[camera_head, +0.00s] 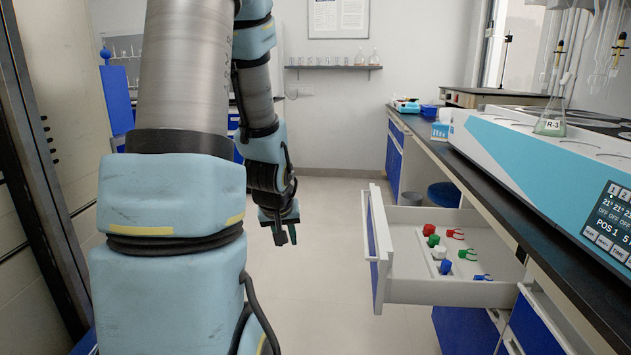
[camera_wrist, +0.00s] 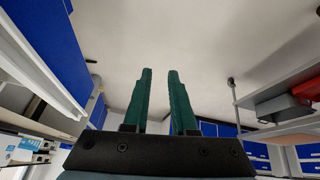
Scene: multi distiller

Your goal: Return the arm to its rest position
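My arm hangs in the left half of the head view, with my gripper (camera_head: 284,234) pointing down over the open floor, left of the open drawer. In the wrist view my gripper (camera_wrist: 158,102) shows two green fingers standing apart with a gap between them. Nothing is between the fingers. My gripper touches nothing that I can see.
An open drawer (camera_head: 440,292) juts out on the right with several small red, green, white and blue items in it. Above it runs a dark bench (camera_head: 480,205) with a blue and white distiller (camera_head: 530,160) and a flask labelled R-3 (camera_head: 552,125). The floor (camera_head: 335,270) between is clear.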

